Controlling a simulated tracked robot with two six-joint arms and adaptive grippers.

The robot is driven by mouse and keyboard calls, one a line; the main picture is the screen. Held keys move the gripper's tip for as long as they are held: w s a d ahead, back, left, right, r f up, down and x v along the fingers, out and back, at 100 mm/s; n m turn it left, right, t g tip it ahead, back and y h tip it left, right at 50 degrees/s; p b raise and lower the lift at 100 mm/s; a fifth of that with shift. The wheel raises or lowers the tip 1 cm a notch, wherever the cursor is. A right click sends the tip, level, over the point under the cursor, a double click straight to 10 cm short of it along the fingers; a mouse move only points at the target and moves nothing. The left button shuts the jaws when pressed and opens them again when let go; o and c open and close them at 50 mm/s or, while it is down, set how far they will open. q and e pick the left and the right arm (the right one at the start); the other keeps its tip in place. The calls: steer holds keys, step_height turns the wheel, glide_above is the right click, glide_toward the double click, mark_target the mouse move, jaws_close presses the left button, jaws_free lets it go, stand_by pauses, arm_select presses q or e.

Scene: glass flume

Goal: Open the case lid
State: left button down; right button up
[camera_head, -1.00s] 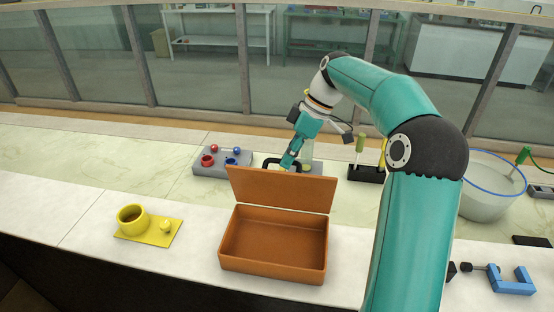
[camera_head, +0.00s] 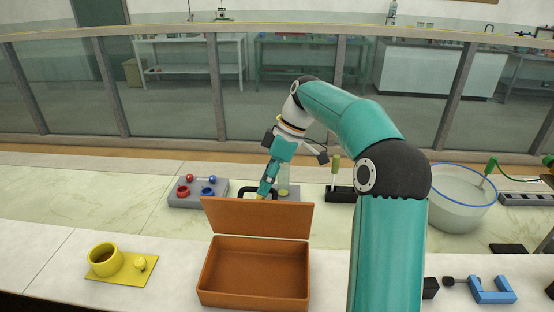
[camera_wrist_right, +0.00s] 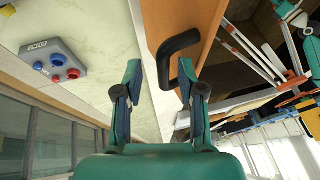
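The orange-brown case (camera_head: 252,299) stands on the near counter with its inside bare. Its lid (camera_head: 257,217) stands raised along the back edge, roughly upright. The black handle (camera_wrist_right: 177,46) is on the lid's far side; only part of it shows above the lid in the head view. My right gripper (camera_head: 265,188) is behind the lid, by the handle. In the right wrist view its fingers (camera_wrist_right: 158,80) are apart, and the handle lies just ahead of them, nearer the right finger. I see no clear grip on it. My left gripper is not in the head view.
A yellow cup on a yellow plate (camera_head: 138,269) stands left of the case. A grey block with red and blue knobs (camera_head: 190,199) is behind it to the left. A white basin (camera_head: 460,205) and a blue clamp (camera_head: 492,293) are to the right.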

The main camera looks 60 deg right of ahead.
steer(key=v, duration=1)
steer(key=shift+s+r, duration=0.2)
steer(key=shift+d, duration=0.1)
